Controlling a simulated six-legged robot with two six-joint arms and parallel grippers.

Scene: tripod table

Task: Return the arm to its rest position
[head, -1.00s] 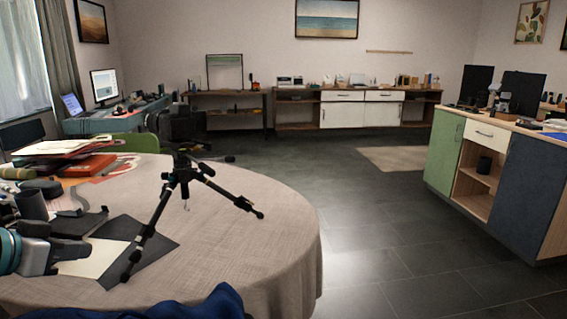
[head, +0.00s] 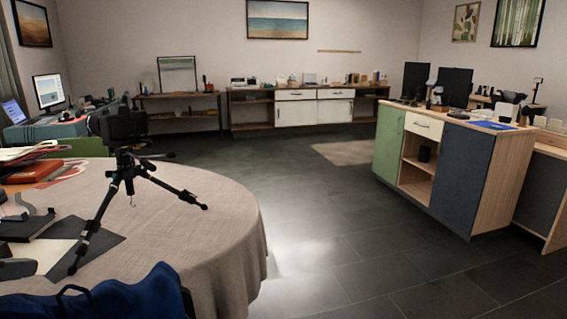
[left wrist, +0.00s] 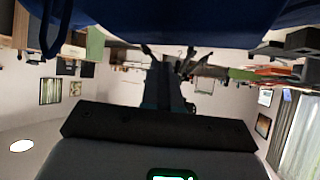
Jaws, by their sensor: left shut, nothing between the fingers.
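My left gripper (left wrist: 168,78) shows in the left wrist view as a dark shape with its fingers together and nothing between them. That view is upside down, with a large blue thing close by along its top. In the head view I cannot make out the left gripper clearly. My right gripper is in neither view.
A black tripod (head: 127,175) stands on the round cloth-covered table (head: 220,215). A blue item (head: 125,297) is close at the lower left. A cabinet (head: 462,175) stands on the right. The dark floor between is clear.

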